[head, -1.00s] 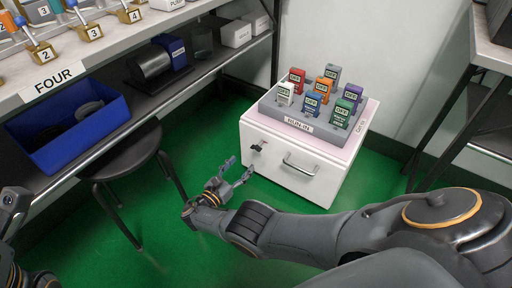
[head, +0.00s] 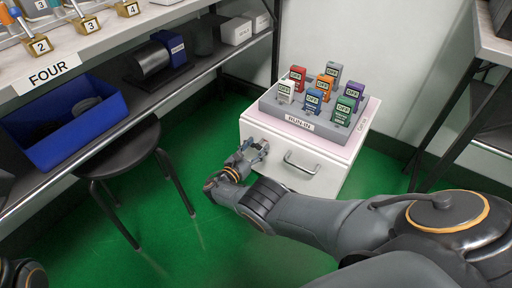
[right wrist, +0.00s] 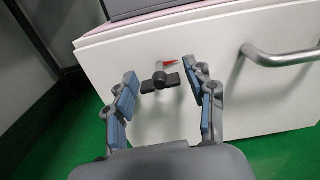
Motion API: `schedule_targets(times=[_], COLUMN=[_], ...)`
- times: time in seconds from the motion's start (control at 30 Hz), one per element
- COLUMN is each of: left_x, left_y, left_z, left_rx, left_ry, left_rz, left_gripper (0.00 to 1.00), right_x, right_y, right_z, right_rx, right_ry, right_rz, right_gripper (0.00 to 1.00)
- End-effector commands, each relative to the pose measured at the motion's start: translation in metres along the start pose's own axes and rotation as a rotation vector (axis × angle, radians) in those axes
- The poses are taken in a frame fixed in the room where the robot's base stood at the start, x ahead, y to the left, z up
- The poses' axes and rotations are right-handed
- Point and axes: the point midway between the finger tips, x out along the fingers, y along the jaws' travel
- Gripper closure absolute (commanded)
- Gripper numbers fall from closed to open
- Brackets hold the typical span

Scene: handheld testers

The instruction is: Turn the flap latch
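The flap latch (right wrist: 160,82) is a small black two-winged knob on the white front of the cabinet (head: 325,182), with a red pointer beside it. In the right wrist view its wings lie nearly level. My right gripper (right wrist: 163,95) is open, with one blue-padded finger on each side of the latch and gaps between pads and wings. In the head view the right gripper (head: 254,152) is at the cabinet's left front and hides the latch. My left gripper is not visible in the head view; only a bit of my left arm shows at the lower left.
A grey RUN-IN tray (head: 291,120) with several coloured testers stands on the cabinet. A metal bar handle (head: 301,163) is right of the latch. A black stool (head: 122,150) and a shelf with a blue bin (head: 70,130) are at the left. Green floor is open in front.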

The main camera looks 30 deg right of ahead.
Motion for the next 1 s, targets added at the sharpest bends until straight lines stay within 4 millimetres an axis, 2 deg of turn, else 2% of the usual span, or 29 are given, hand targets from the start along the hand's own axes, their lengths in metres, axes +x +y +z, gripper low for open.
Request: schedule_targets(times=[0.03,0.2,0.53,0.77,0.8,0.9,1.0], left_x=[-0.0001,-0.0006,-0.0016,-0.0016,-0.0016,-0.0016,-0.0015], left_y=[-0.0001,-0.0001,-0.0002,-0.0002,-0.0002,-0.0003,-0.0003], left_z=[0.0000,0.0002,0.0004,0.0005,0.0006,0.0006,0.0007], left_rx=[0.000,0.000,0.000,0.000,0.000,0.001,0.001], left_ry=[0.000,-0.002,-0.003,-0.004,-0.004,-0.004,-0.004], left_rz=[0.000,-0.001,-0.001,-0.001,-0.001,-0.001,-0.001], left_gripper=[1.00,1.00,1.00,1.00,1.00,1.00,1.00], right_x=[-0.0001,-0.0002,0.0000,-0.0002,-0.0002,-0.0003,-0.0004], right_y=[-0.0001,-0.0001,-0.0001,0.0000,0.0000,0.0000,0.0001], right_z=[-0.0001,-0.0002,-0.0005,-0.0005,-0.0005,-0.0005,-0.0004], right_rx=[0.000,0.000,0.092,0.097,0.097,0.096,0.096], right_ry=[0.000,0.000,-0.001,0.001,0.001,0.001,0.001], right_rz=[0.000,0.000,0.001,0.000,0.000,0.000,0.000], right_gripper=[0.62,0.93,0.93,0.93,0.56,0.38,0.38])
